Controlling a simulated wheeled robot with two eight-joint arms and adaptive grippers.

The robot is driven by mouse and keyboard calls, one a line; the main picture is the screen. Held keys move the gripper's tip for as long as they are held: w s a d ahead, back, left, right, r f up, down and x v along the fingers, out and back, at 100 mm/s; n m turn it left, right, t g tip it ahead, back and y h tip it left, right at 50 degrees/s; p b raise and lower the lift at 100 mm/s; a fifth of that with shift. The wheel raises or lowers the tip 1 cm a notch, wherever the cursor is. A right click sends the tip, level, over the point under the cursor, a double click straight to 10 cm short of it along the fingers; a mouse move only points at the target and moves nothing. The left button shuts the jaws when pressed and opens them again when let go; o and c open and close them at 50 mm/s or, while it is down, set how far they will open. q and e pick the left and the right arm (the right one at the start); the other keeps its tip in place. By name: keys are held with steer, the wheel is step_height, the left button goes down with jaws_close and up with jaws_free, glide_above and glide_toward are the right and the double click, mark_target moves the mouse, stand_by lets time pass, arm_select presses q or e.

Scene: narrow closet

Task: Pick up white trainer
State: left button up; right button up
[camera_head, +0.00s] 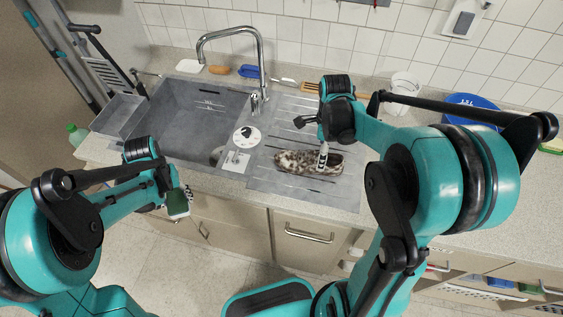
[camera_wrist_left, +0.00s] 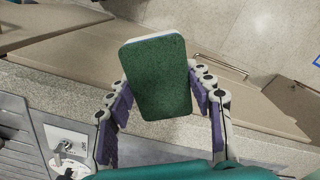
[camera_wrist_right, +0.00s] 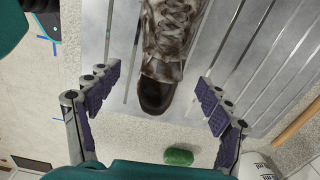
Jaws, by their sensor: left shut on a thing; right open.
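A trainer, mottled brown and white rather than plain white, lies on the grey drainboard; it shows in the head view (camera_head: 296,163) and the right wrist view (camera_wrist_right: 166,45). My right gripper (camera_head: 323,158) is open over the trainer, its fingers on either side of the heel end in the right wrist view (camera_wrist_right: 158,82). My left gripper (camera_head: 178,195) is shut on a green sponge with a white back (camera_wrist_left: 158,82), held out in front of the counter over the floor.
The sink basin (camera_head: 190,115) and tall tap (camera_head: 262,65) are left of the drainboard (camera_head: 262,180). White cups (camera_head: 404,85) and a blue bowl (camera_head: 470,103) stand at the back right. A small green object (camera_wrist_right: 178,157) lies near the drainboard.

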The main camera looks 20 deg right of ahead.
arm_select(q)
step_height(320, 180, down, 2)
steer(key=shift+f+b, duration=0.1)
steer(key=shift+b, duration=1)
arm_select(e)
steer(key=f, duration=0.5)
steer(key=shift+w+a+f, duration=0.2)
steer(key=shift+w+a, duration=0.1)
steer(key=shift+a, duration=0.05)
steer(key=shift+s, duration=0.1)
steer(key=c, duration=1.6)
